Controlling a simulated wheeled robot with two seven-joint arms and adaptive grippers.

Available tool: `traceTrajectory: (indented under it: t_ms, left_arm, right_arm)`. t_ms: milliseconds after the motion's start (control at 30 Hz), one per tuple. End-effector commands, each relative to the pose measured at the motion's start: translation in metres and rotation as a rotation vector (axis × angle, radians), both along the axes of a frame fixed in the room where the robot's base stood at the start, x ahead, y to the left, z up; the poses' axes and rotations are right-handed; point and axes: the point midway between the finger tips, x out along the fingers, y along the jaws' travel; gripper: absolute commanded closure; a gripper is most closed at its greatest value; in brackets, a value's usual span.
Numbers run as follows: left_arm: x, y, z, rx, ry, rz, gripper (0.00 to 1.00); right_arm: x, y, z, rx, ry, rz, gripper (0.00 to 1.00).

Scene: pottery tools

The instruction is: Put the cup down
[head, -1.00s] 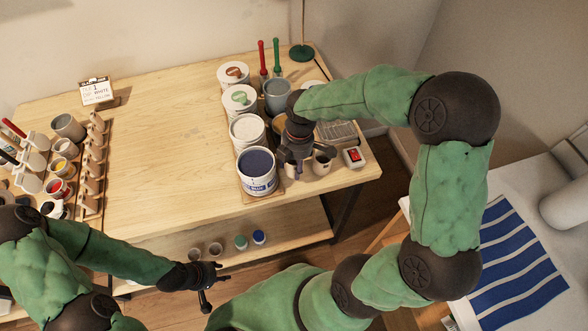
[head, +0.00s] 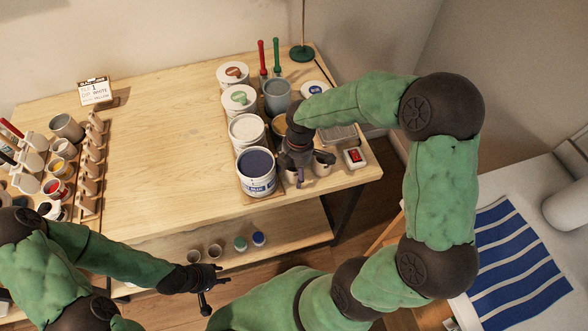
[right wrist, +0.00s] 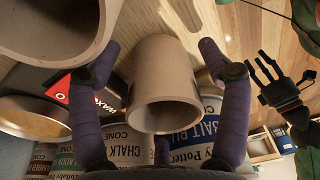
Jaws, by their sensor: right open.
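A plain beige-grey cup (right wrist: 165,85) is in the right wrist view, between the spread fingers of my right gripper (right wrist: 158,52), with a gap visible on either side. In the head view, the right gripper (head: 298,168) points down at the table's front right, over a small cup (head: 291,175) that it partly hides. A second small cup (head: 323,165) stands just to the right; a large cup rim (right wrist: 60,25) also shows at the upper left of the right wrist view. My left gripper (head: 212,287) is open and empty, in front of the table.
A tub of dark blue glaze (head: 256,172) stands close to the left of the right gripper, with more tubs behind it. The middle of the table (head: 170,140) is clear. Small pots sit on the lower shelf (head: 285,237).

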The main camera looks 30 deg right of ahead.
Motion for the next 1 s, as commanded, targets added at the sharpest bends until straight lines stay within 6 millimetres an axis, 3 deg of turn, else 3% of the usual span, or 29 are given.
traceTrajectory:
  t_ms: [233, 700, 1000]
  left_arm:
    - [0.000, 0.000, 0.004, 0.000, 0.000, 0.000, 0.60]
    - [0.000, 0.000, 0.026, 0.000, 0.000, 0.000, 0.60]
    - [0.000, 0.000, 0.029, 0.000, 0.000, 0.000, 0.60]
  right_arm:
    - [0.001, -0.001, 0.012, -0.001, -0.002, 0.000, 0.23]
    - [0.000, -0.008, 0.099, 0.000, -0.002, 0.000, 0.23]
    - [-0.001, -0.011, 0.122, 0.000, 0.000, 0.001, 0.23]
